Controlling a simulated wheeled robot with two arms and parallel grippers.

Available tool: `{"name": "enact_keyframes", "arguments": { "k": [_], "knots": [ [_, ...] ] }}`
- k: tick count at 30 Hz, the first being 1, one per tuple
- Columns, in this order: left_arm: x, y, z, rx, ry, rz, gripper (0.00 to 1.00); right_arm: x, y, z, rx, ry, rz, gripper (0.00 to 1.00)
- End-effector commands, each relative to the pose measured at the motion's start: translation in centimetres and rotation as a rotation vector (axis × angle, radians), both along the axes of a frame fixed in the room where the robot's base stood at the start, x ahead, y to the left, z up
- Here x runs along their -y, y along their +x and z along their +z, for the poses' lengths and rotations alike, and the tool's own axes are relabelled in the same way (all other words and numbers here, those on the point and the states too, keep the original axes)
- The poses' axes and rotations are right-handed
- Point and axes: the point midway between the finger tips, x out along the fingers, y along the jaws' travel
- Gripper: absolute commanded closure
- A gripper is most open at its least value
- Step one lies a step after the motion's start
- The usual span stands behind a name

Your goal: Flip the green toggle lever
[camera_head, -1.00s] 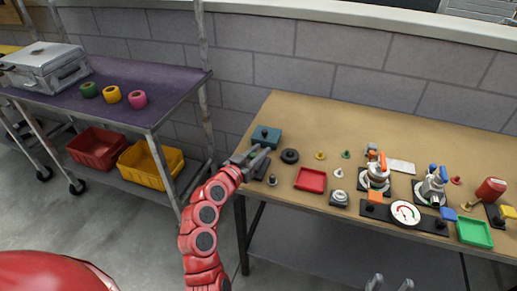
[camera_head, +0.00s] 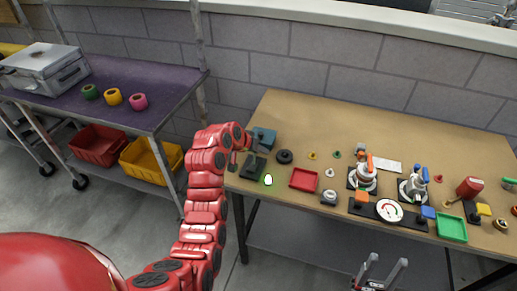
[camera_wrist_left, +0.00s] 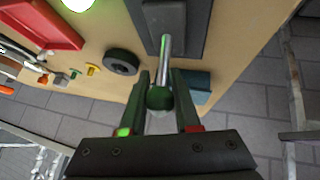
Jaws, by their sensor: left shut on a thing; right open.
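The green toggle lever (camera_wrist_left: 160,98) has a dark green ball knob on a bright metal shaft, which rises from a black base plate (camera_wrist_left: 188,30). That base (camera_head: 252,168) sits at the table's left front corner in the head view. My left gripper (camera_wrist_left: 162,85) is shut on the knob, with one finger on each side of it. In the head view my left gripper (camera_head: 255,147) is above the base and partly hides the lever. A lamp (camera_head: 268,180) beside the base glows green-white. My right gripper (camera_head: 380,272) is open and empty, in front of the table.
Close by on the tabletop are a teal block (camera_head: 265,136), a black ring (camera_head: 284,156) and a red tray (camera_head: 303,180). Valves, a gauge (camera_head: 390,210) and a green tray (camera_head: 452,228) stand further right. A purple-topped cart (camera_head: 140,78) stands left.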

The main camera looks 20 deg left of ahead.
Motion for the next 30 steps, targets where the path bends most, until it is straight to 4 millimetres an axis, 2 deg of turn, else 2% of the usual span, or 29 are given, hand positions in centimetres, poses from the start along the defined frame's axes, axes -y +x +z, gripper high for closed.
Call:
{"name": "enact_keyframes", "arguments": {
  "k": [9, 25, 26, 30],
  "knots": [
    [-0.03, 0.51, -0.48, -0.115, 0.006, 0.001, 1.0, 0.0, 0.0, -0.11, 0.0, 0.0, 0.0, 0.5],
    [-0.02, 0.58, -0.53, -0.136, 0.006, 0.0, 1.0, 0.0, -0.01, -0.11, 0.0, 0.0, 0.0, 0.5],
    [-0.02, 0.59, -0.52, -0.136, 0.006, 0.0, 0.66, 0.0, -0.01, -0.11, 0.0, 0.0, 0.0, 0.5],
    [-0.01, 0.56, -0.57, -0.137, 0.005, 0.0, 0.4, 0.01, 0.0, -0.11, 0.0, 0.0, 0.0, 0.5]
  ]
}}
